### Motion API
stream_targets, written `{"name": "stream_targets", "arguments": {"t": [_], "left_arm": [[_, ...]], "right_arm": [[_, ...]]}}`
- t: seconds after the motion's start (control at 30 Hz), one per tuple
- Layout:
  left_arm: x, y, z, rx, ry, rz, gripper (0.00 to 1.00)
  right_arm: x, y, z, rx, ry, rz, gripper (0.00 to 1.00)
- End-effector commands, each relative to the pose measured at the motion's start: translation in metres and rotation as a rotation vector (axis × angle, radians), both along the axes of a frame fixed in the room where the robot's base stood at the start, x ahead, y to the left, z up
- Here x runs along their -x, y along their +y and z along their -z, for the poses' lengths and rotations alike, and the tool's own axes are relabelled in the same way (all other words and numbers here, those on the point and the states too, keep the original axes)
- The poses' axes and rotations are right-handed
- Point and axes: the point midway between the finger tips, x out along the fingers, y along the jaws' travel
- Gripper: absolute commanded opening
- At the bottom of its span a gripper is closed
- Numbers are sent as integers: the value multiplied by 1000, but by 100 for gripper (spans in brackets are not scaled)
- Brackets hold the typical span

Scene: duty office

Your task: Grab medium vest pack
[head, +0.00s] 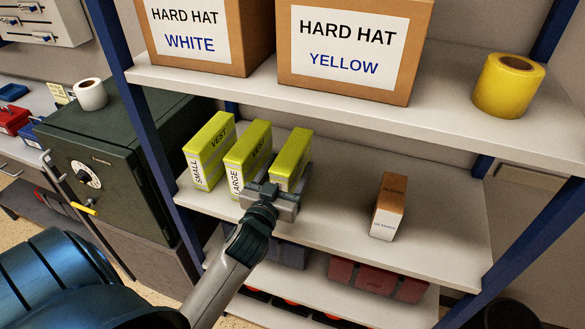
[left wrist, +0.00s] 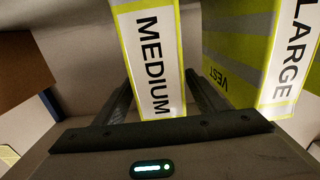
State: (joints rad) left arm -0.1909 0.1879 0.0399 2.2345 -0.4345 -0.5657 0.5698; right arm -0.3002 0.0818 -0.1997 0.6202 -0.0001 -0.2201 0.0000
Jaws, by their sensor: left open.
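The medium vest pack (head: 291,152) is a yellow-green box with a white label. It stands upright on the middle shelf (head: 335,235), rightmost of three vest packs. In the left wrist view the pack (left wrist: 152,60) shows its "MEDIUM" label between my fingers. My left gripper (head: 278,187) is open in front of the pack, one finger on each side. I cannot tell whether the fingers touch it. The gripper hides the pack's lower front in the head view. My right gripper is not in view.
The large vest pack (head: 247,152) stands close to its left, and the small one (head: 209,150) beyond. A glove box (head: 388,205) stands to the right with free shelf between. The upper shelf (head: 440,115) holds hard hat boxes and yellow tape. A blue post (head: 150,150) borders the left.

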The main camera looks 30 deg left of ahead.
Motion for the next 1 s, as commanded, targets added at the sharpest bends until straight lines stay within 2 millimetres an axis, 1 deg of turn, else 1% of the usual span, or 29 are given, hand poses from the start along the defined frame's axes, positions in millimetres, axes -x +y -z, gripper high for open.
{"name": "stream_targets", "arguments": {"t": [0.03, 0.1, 0.2, 0.3, 0.8, 0.83, 0.87, 0.9, 0.97, 1.0], "left_arm": [[-6, 3, -2, -1, 0, 0, 65], [-13, 6, 1, -1, 0, 0, 65], [-25, 8, 1, 0, -1, 0, 65], [-31, 10, 2, 0, -1, 0, 65], [-33, 10, 4, 1, 0, 0, 65], [-33, 10, 4, 1, 0, 0, 60], [-33, 10, 4, 1, 0, 0, 53], [-33, 10, 4, 1, 0, 0, 43], [-33, 10, 4, 1, 0, 0, 29], [-33, 10, 4, 1, 0, 0, 19]], "right_arm": [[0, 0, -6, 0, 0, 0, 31], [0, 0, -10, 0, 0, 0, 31], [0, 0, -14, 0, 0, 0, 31], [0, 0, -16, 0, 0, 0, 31], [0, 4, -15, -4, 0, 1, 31], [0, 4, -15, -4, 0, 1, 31], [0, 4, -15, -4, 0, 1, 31], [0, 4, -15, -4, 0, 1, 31], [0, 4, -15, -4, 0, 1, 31], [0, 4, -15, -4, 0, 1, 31]]}}
